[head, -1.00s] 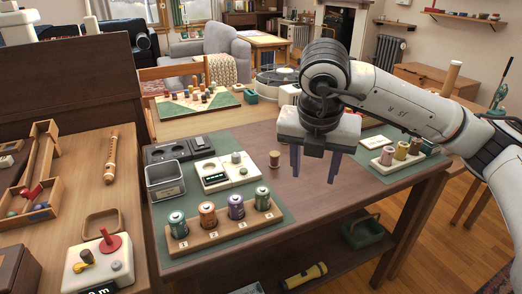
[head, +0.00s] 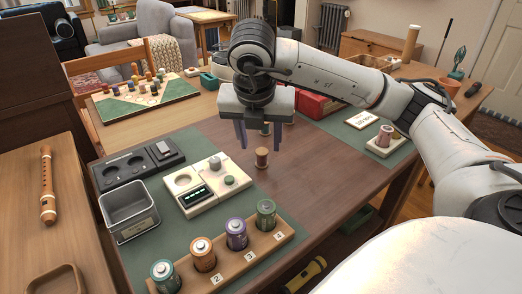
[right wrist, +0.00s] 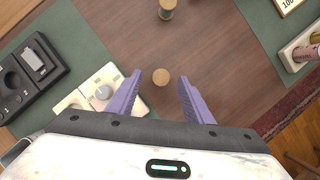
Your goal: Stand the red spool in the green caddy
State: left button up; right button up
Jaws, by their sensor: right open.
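A small spool (head: 262,157) with a wooden top and brownish-red thread stands upright on the bare brown tabletop. My right gripper (head: 262,136) is open and empty, pointing down over the table behind that spool. In the right wrist view a round wooden spool top (right wrist: 161,76) shows between the spread purple fingers, apart from both. A reddish spool (head: 384,135) also stands in a pale rack at the right, so I cannot be sure which is the red one. A green caddy (head: 356,218) shows only in part below the table's front edge. My left gripper is out of view.
A rack of several batteries (head: 225,262), a grey metal bin (head: 130,211) and a cream device (head: 205,186) stand on the left green mat. Another spool (right wrist: 167,8) stands farther off in the right wrist view.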

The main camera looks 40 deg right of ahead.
aim_at(262, 151)
jog(key=x, duration=0.4)
jog(key=shift+s+f+b, duration=0.2)
jog(key=shift+f+b, duration=0.15)
jog(key=shift+f, duration=0.1)
grip_shut()
